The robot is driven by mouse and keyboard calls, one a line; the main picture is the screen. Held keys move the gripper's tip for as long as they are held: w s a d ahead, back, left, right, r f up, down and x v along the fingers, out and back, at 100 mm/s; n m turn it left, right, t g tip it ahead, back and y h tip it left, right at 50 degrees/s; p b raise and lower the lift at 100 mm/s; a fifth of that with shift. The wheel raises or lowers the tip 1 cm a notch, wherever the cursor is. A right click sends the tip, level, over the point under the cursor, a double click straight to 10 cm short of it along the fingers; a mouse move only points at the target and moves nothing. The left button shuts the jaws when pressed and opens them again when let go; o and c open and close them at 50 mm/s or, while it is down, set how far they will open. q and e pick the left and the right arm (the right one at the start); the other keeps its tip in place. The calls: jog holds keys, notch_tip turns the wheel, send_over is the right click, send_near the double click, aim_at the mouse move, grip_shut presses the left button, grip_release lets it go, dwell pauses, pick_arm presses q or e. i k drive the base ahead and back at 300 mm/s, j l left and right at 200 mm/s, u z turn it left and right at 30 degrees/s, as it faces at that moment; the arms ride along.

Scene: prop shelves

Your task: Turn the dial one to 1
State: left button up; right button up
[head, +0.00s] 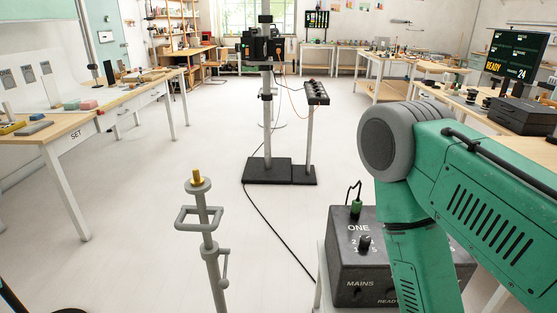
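A dark box (350,272) stands at the lower right, with the word ONE on its top face. Below that word is a small black dial (364,243), dial one, with small numbers around it. I cannot tell which number it points to. The word MAINS shows lower on the box, and part of READY beside it. My green right arm crosses in front of the box and hides its right part. Neither of my grippers is visible.
A grey stand (210,245) with a brass top is left of the box. A black cable (272,222) runs over the floor. A camera-like device on a stand (267,110) is farther back. A workbench (95,103) lines the left; the floor between is mostly clear.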

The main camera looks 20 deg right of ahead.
aim_at(364, 241)
jog(key=z, duration=1.4)
